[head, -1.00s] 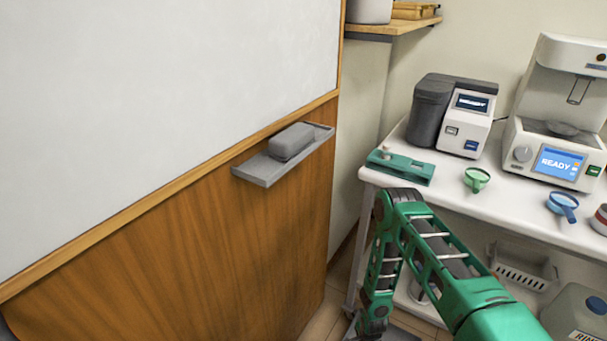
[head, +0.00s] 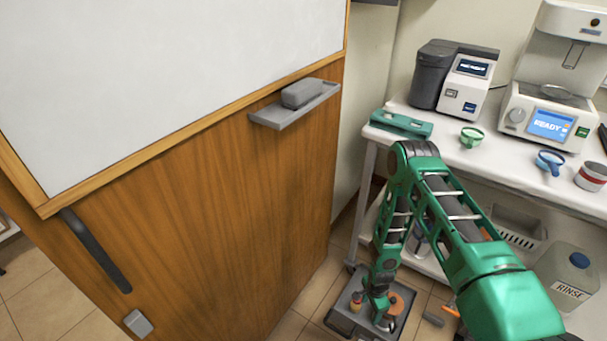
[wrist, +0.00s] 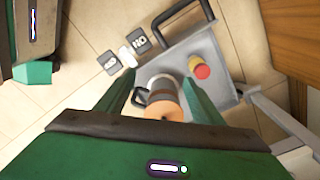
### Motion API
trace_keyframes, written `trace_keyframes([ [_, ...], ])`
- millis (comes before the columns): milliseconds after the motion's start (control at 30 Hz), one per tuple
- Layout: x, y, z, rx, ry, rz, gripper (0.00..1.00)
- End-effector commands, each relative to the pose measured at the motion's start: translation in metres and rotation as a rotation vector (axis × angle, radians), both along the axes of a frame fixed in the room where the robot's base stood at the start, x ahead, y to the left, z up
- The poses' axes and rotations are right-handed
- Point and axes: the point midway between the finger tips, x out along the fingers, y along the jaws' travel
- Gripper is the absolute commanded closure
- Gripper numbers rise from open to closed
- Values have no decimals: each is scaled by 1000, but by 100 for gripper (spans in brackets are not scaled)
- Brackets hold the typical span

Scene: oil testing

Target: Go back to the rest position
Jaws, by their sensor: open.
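My gripper (head: 381,306) is low over a grey tray (head: 341,320) near the floor. In the wrist view my gripper (wrist: 160,94) has its two fingers apart. A dark container with an orange top (wrist: 163,111) shows between the fingers; I cannot tell whether they touch it. The grey tray (wrist: 225,82) also holds a small red and yellow vial (wrist: 200,68), to the right of the fingers. In the head view the vial (head: 357,299) stands left of my gripper, and the orange top (head: 397,303) is partly hidden behind it.
A wooden cabinet (head: 240,220) with a whiteboard fills the left. A white bench (head: 490,160) on the right carries a green rack (head: 402,124), a green cup (head: 472,137) and instruments. A rinse jug (head: 570,278) stands low right. Tiled floor shows below.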

Motion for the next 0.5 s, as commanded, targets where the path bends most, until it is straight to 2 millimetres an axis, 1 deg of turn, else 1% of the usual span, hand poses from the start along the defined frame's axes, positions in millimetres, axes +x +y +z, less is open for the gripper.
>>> trace_keyframes([
  [33,7,-4,10,-4,-4,8,39],
  [167,23,-15,38,-17,-6,41,39],
  [267,37,-25,68,-30,-5,75,39],
  [367,52,-39,107,-45,-5,118,39],
  [400,58,-45,123,-52,-4,135,39],
  [467,64,-54,148,-62,-1,160,39],
  [500,67,-60,164,-68,0,176,39],
])
